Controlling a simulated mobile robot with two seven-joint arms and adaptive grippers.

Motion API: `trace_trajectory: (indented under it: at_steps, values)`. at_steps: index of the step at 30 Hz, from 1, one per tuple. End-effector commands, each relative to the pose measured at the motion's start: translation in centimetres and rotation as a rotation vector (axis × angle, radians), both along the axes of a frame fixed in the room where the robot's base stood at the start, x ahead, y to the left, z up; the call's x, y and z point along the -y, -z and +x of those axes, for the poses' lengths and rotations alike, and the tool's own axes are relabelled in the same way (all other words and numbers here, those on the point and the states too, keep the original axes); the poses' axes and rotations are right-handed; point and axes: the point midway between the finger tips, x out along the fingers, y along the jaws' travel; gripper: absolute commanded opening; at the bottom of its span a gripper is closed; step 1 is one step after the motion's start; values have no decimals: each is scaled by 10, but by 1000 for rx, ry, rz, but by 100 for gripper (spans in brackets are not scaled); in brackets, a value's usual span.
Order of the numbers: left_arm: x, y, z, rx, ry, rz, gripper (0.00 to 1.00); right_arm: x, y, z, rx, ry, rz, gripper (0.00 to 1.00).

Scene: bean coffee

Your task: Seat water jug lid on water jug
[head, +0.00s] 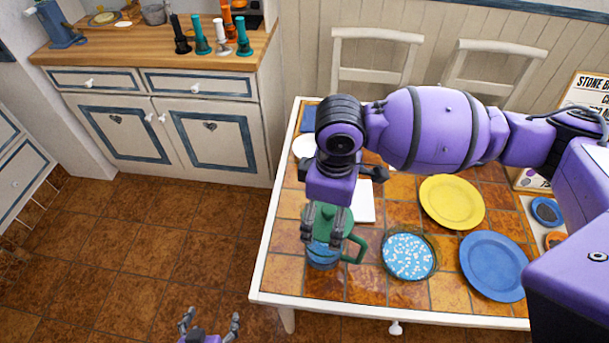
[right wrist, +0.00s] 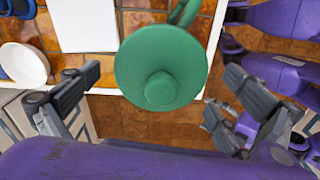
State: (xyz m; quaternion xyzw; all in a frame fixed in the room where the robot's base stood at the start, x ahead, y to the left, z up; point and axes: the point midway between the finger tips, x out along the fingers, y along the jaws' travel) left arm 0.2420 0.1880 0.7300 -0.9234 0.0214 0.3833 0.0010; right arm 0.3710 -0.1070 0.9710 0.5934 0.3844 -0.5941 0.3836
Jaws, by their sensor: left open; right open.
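The water jug lid (right wrist: 160,65) is a round green disc with a knob, seen from above in the right wrist view. It also shows in the head view (head: 343,222), partly behind my right gripper. The water jug (head: 322,262), blue with a green handle (head: 356,250), stands at the table's left front edge under the lid. I cannot tell whether the lid is fully seated. My right gripper (head: 322,236) is open above the jug and lid, its fingers apart on either side of the lid. My left gripper (head: 210,319) is open and empty, low over the floor left of the table.
A glass dish of blue and white pieces (head: 409,256) stands right of the jug. Behind and beside it are a yellow plate (head: 452,202) and a blue plate (head: 492,266). A white sheet (head: 364,203) and a white bowl (head: 303,147) lie farther back. The floor left of the table is clear.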

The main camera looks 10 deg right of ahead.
Motion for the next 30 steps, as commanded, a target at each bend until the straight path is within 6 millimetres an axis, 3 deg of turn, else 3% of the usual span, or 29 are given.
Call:
trace_trajectory:
  at_steps: [5,12,18,24,30]
  values:
    - [-1,0,0,0,1,1,72,0,-20,1,4,1,1,100]
    - [-1,0,1,0,3,3,72,0,-72,1,5,0,0,100]
    - [-1,0,1,0,4,4,72,0,-106,1,3,-1,1,100]
    - [-1,0,1,0,4,4,72,0,-119,0,1,0,1,100]
    - [-1,0,1,0,4,4,72,0,-119,0,1,0,0,100]
